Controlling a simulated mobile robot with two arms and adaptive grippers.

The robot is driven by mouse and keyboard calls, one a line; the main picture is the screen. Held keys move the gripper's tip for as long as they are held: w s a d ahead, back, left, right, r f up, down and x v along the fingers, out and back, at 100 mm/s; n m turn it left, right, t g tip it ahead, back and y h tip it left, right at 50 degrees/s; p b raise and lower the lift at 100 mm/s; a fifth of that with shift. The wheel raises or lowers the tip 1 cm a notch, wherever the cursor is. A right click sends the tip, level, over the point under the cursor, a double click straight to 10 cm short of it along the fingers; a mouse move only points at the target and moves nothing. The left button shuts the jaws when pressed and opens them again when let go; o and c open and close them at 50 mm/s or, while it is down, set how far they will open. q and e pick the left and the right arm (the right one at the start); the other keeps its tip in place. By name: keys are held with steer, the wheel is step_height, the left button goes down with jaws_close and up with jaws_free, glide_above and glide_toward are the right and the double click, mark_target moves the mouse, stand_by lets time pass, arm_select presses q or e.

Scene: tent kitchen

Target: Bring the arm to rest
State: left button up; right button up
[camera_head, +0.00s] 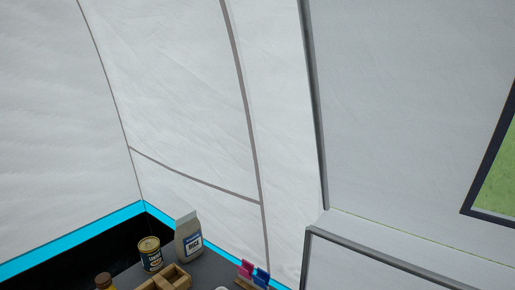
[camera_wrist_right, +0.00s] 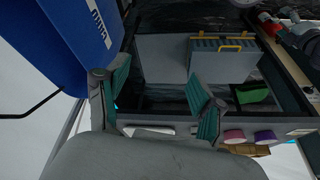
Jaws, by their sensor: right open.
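My right gripper (camera_wrist_right: 158,85) shows in the right wrist view, with its two teal-padded fingers spread wide apart. No object sits between the fingers. Behind them are a dark surface and a grey panel.
In the head view, a can (camera_head: 150,254), a carton (camera_head: 188,238), a wooden tray (camera_head: 165,279) and coloured clips (camera_head: 254,272) stand low by the tent wall (camera_head: 180,100). The wrist view shows a large blue object (camera_wrist_right: 70,45), a yellow-handled case (camera_wrist_right: 222,58) and a green block (camera_wrist_right: 252,93).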

steer(key=s+d+m+h, duration=0.2)
steer(key=s+d+m, duration=0.35)
steer(key=s, duration=0.35)
step_height(320, 180, down, 28)
steer(key=s+d+n+g, duration=0.1)
steer(key=s, duration=0.1)
steer(key=s+d+f+g, duration=0.1)
steer(key=s+d+f, duration=0.1)
steer(key=s+f, duration=1.2)
steer(key=shift+s+d, duration=0.4)
steer(key=shift+s, duration=0.45)
